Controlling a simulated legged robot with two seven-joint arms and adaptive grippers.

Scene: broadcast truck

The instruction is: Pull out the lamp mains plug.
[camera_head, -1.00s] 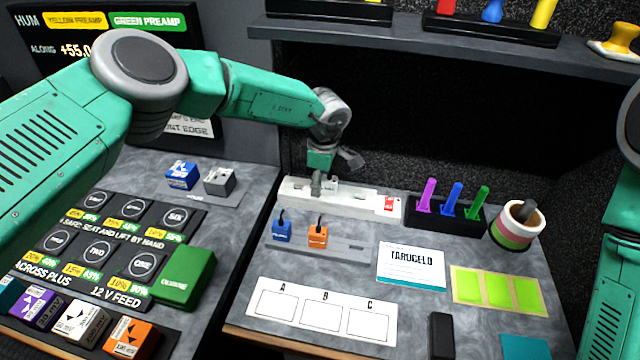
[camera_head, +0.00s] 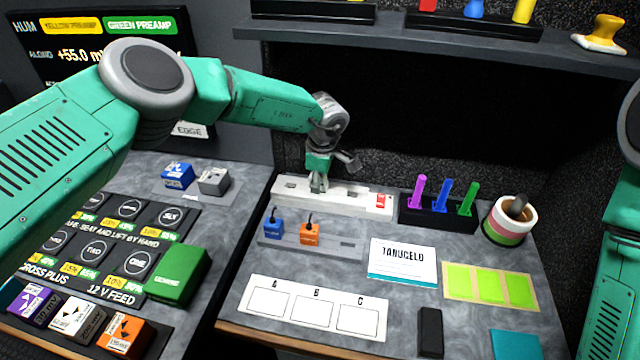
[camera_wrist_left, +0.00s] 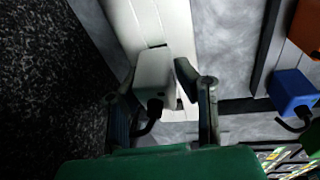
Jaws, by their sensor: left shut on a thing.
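A pale plug (camera_wrist_left: 153,75) with a dark cord sits between the fingers of my left gripper (camera_wrist_left: 156,88) in the left wrist view. The gripper is shut on it. In the head view the left gripper (camera_head: 318,186) points down at the white socket strip (camera_head: 352,201), near the strip's left half. The strip (camera_wrist_left: 178,30) also shows beyond the plug in the wrist view. The gripper hides most of the plug in the head view, and I cannot tell whether its pins are in the strip. My right gripper is out of view.
A blue plug (camera_head: 273,227) and an orange plug (camera_head: 310,234) stand on a grey holder just in front of the strip. A black rack (camera_head: 437,212) of coloured pens and a striped cup (camera_head: 505,222) stand to the right. A shelf (camera_head: 450,50) runs above.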

